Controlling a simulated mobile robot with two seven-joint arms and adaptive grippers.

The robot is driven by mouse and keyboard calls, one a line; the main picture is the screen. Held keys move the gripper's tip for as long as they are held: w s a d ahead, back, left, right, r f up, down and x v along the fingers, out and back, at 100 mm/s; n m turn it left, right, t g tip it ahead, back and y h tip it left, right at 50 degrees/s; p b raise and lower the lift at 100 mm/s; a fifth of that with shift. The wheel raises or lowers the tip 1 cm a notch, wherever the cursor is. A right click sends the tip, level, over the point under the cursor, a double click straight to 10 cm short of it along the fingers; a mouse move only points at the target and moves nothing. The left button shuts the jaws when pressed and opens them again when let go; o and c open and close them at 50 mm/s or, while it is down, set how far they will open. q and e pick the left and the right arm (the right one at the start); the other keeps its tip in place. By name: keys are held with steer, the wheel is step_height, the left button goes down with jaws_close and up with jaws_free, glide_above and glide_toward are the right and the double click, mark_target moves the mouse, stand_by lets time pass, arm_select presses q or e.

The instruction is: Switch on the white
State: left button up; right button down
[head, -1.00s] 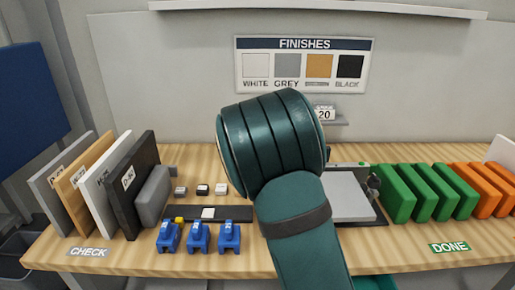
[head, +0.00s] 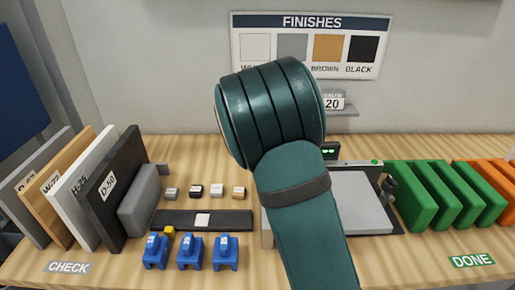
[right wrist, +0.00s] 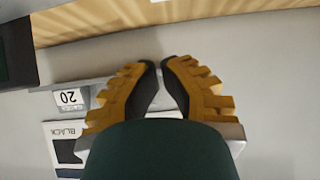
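Four small cube-like pieces stand in a row on the bench: one with a grey top (head: 172,193), one with a dark top (head: 196,191), one with a white top (head: 217,189) and one with a brown top (head: 239,192). A white square (head: 203,220) lies on a black strip (head: 178,219) in front of them. No piece is visibly marked as a switch. My right gripper (right wrist: 160,64) shows in the right wrist view, its fingertips almost together and nothing seen between them. It is hidden in the head view. My left gripper is not in view.
A dark green arm link of mine covers the middle. Blue clamps (head: 190,252) stand at the front. Upright panels (head: 85,205) fill the left; a machine with a grey plate (head: 358,200) and green blocks (head: 413,195) stand right. A finishes sign (head: 305,45) hangs behind.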

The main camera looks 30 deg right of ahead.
steer(key=b+x, duration=0.2)
steer(key=x, duration=0.7)
steer(key=shift+d+f, duration=0.15)
steer(key=shift+d, duration=0.05)
steer(key=shift+w+d+f+b, duration=0.1)
steer(key=shift+w+f+b, duration=0.1)
steer(key=shift+f, duration=0.4)
steer(key=shift+w+d+f+b, duration=0.1)
steer(key=shift+w+f+b, duration=0.15)
steer(key=shift+f, duration=0.35)
steer(key=shift+w+f, duration=0.15)
steer(key=shift+f, duration=0.75)
